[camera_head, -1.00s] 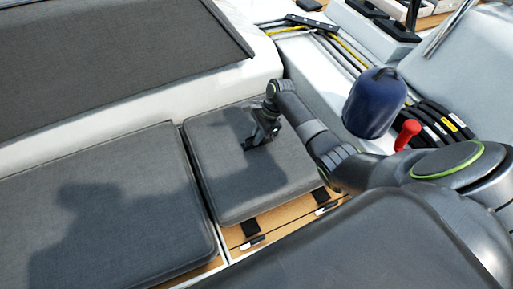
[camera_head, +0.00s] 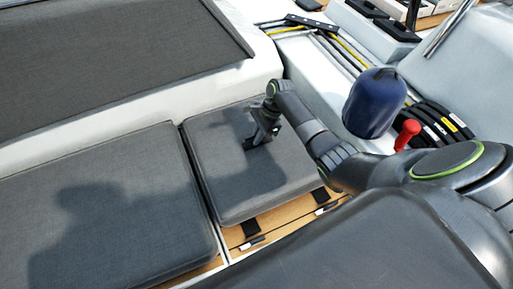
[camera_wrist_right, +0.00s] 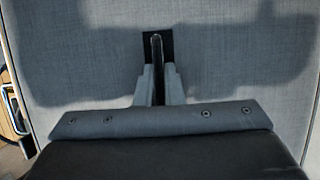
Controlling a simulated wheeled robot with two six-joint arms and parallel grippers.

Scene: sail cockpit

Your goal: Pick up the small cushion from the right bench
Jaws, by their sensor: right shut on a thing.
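The small cushion (camera_head: 285,178) is a dark grey, nearly square fabric pad on the bench, right of a longer grey cushion. My right gripper (camera_head: 256,144) points down onto its upper middle. In the right wrist view the cushion (camera_wrist_right: 240,65) fills most of the picture. The fingers of my right gripper (camera_wrist_right: 159,80) are shut on a dark strap (camera_wrist_right: 167,43) on the cushion's top. The cushion still lies flat on the bench, with its wooden front edge showing below. My left gripper is not in view.
The long grey cushion (camera_head: 110,215) lies close beside it, with a narrow gap. Wooden slats with black straps (camera_head: 250,228) show along the small cushion's near edge. A blue fender (camera_head: 374,103), a red handle (camera_head: 407,134) and ropes lie to the right, near my arm.

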